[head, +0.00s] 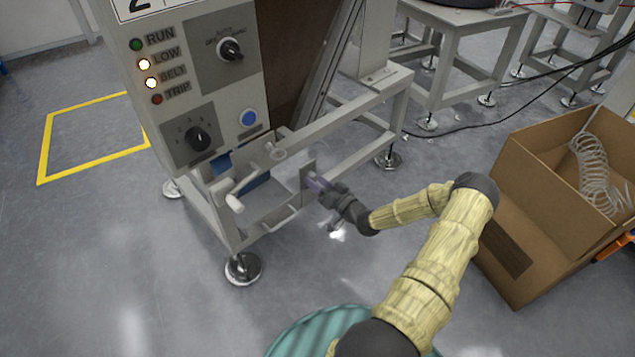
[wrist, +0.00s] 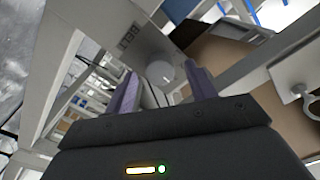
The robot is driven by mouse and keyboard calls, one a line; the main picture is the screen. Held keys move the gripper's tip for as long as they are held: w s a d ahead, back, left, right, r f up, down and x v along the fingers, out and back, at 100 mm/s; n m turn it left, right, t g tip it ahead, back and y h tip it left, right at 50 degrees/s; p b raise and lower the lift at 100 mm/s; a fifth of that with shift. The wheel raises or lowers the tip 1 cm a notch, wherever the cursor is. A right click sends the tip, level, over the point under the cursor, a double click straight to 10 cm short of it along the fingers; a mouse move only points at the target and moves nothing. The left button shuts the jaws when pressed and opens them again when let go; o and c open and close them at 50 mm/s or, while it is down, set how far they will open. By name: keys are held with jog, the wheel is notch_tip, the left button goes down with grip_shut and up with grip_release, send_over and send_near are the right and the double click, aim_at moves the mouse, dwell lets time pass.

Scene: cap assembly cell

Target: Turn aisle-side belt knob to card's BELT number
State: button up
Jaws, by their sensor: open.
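My gripper (head: 318,184) is open, its purple fingers close to a small grey plate (head: 307,170) low on the machine frame. In the wrist view my gripper (wrist: 163,84) has a pale round knob-like part (wrist: 160,73) between or just beyond its fingertips; I cannot tell if they touch it. On the machine's front panel are a dark lower knob (head: 198,139) with a numbered scale and a dark upper knob (head: 230,49). I see no readable card with a BELT number.
The LOW and BELT lamps (head: 151,83) glow. A blue button (head: 249,118) is on the panel. A white-ended handle (head: 235,202) sticks out left of my gripper. A cardboard box (head: 540,195) with a coiled hose stands right of my arm. The floor at left is clear.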

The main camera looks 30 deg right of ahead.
jog(key=p+v, duration=0.6)
jog(key=v, duration=1.1)
jog(key=shift+r, duration=0.15)
jog(key=w+a+r+n+g+h+p, duration=0.2)
jog(key=w+a+r+g+p, duration=0.15)
jog(key=r+g, duration=0.4)
jog(key=w+a+r+n+g+h+p, duration=0.2)
jog(key=a+r+n+g+p, duration=0.15)
jog(key=r, duration=0.75)
jog(key=s+a+r+m+g+h+p, duration=0.1)
jog(key=s+a+r+g+p, duration=0.15)
jog(key=s+a+r, duration=0.65)
jog(key=s+a+r+m+g+p, duration=0.1)
jog(key=s+a+r+p, duration=0.5)
jog(key=r, duration=0.6)
notch_tip(320, 180, up, 37)
jog(key=w+a+p, duration=0.1)
jog(key=p, duration=3.4)
jog(key=shift+w, duration=0.25)
jog(key=shift+a+r, duration=0.1)
